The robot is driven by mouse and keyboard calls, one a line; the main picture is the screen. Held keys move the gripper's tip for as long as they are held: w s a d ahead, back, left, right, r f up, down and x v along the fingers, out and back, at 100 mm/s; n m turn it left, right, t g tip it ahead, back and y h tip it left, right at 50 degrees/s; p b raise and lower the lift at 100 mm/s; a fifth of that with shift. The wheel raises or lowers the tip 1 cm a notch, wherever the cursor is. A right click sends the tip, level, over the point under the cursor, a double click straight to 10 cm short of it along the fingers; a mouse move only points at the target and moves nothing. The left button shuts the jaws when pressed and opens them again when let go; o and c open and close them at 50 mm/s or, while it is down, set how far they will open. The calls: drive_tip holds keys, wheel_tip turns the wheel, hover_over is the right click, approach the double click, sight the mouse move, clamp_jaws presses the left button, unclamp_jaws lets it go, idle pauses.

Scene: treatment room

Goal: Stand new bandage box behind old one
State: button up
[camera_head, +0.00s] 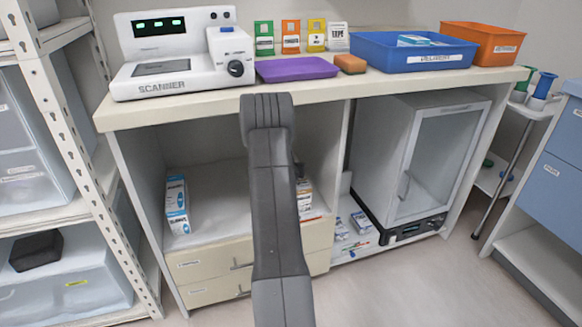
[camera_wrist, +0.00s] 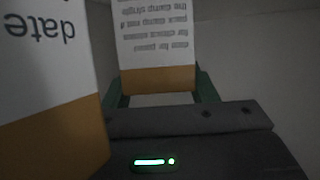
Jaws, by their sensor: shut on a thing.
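My gripper (camera_wrist: 160,88) shows in the wrist view, its green fingers on either side of a white box with an orange band (camera_wrist: 155,35); it is shut on this box. A second white and orange box (camera_wrist: 45,60), with "date" upside down on it, stands very close on the left of that view. In the head view, white and orange packaging (camera_head: 305,193) shows just right of my arm, inside the open shelf bay; my arm hides part of it. I cannot tell from the labels which box is old or new.
The bay's shelf (camera_head: 215,200) has free room left of my arm. White and blue boxes (camera_head: 177,200) stand at its left wall. The countertop (camera_head: 210,106) overhangs the bay, and a divider (camera_head: 338,165) bounds its right. A glass-door cabinet (camera_head: 420,150) stands beyond.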

drive_tip(key=o, duration=1.1)
drive_tip(key=shift+f, duration=0.1)
drive_tip(key=shift+r, duration=0.2)
drive_tip(key=p+v, duration=0.2)
drive_tip(key=v, duration=1)
drive_tip(key=shift+p, duration=0.4)
